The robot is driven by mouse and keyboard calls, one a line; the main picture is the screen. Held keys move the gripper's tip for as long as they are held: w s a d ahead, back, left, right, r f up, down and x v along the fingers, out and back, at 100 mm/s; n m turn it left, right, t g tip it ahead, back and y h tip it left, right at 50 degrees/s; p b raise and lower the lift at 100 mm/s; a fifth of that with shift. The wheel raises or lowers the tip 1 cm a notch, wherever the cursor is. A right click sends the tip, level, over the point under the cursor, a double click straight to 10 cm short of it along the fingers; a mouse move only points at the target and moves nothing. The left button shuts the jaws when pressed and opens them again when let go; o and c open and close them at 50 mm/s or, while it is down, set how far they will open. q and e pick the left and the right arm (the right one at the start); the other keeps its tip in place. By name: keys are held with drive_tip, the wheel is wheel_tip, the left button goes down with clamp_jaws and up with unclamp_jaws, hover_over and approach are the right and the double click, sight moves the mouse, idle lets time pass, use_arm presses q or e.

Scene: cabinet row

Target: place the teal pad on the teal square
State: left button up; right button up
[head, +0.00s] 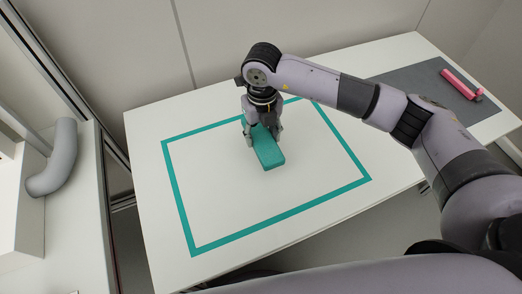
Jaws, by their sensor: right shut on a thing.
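The teal pad (267,149) is a small teal block with a flat top, inside the outline of the teal square (280,215) on the white table. My right gripper (262,130) comes down from above and is shut on the pad's far part, with a finger at each side. The near part of the pad shows in front of the fingers. I cannot tell whether the pad touches the table. The gripper and arm hide part of the outline's far edge. My left gripper is not in view.
A dark grey mat (420,86) lies on the table's right part, with a pink object (461,84) on it. A white unit with a grey curved handle (57,160) stands at the left. The table inside the outline is clear around the pad.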

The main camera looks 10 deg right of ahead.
sight(262, 144)
wheel_tip(262, 144, down, 4)
drive_tip(key=shift+f, duration=0.25)
wheel_tip(262, 144, down, 4)
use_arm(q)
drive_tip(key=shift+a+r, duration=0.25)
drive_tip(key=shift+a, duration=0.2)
use_arm(e)
drive_tip(key=shift+f, duration=0.2)
drive_tip(key=o, duration=0.9)
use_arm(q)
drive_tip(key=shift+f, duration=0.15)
use_arm(e)
drive_tip(key=shift+o, duration=0.2)
drive_tip(key=shift+r, duration=0.15)
